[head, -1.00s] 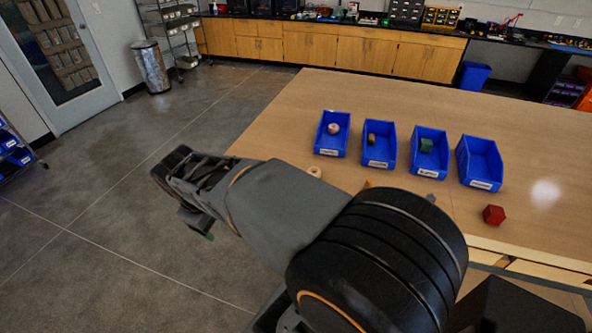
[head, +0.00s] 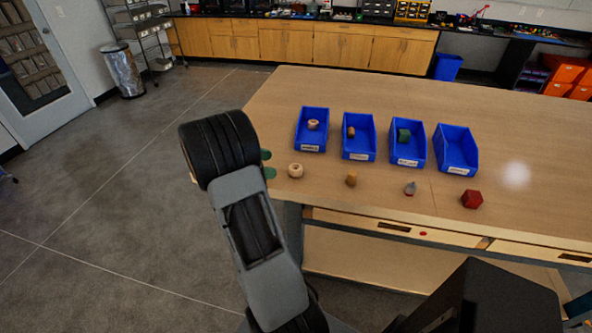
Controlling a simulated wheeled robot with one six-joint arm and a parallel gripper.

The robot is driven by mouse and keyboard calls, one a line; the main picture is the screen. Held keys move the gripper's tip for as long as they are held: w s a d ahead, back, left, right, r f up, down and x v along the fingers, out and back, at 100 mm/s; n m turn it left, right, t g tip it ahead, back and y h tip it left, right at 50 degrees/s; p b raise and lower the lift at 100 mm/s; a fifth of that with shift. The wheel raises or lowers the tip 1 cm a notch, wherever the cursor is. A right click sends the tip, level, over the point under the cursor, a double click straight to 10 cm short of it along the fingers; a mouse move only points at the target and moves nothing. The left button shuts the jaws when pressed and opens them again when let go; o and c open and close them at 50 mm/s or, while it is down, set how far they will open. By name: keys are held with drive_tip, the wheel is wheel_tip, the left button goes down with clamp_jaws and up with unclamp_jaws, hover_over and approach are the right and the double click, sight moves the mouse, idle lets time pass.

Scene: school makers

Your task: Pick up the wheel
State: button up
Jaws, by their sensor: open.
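A small round beige wheel (head: 295,170) with a dark centre lies on the wooden table near its front left edge. A similar pale round piece (head: 312,124) sits in the leftmost blue bin. My gripper (head: 268,163) shows two green fingertips poking out at the right of my black wrist, just left of the wheel on the table. The fingertips are apart, with nothing seen between them. Most of the gripper is hidden behind my arm. I cannot tell its height above the table.
Several blue bins stand in a row; the leftmost (head: 298,143) is behind the wheel. To the wheel's right lie a tan piece (head: 351,179), a small grey pointed piece (head: 410,188) and a red block (head: 472,199). The rightmost bin (head: 457,169) looks empty.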

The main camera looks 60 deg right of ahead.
sight(295, 167)
drive_tip(key=shift+p+x, duration=0.6)
drive_tip(key=shift+x, duration=3.75)
drive_tip(key=shift+r, duration=0.1)
drive_tip(key=shift+c, duration=0.4)
drive_tip(key=c, duration=0.9)
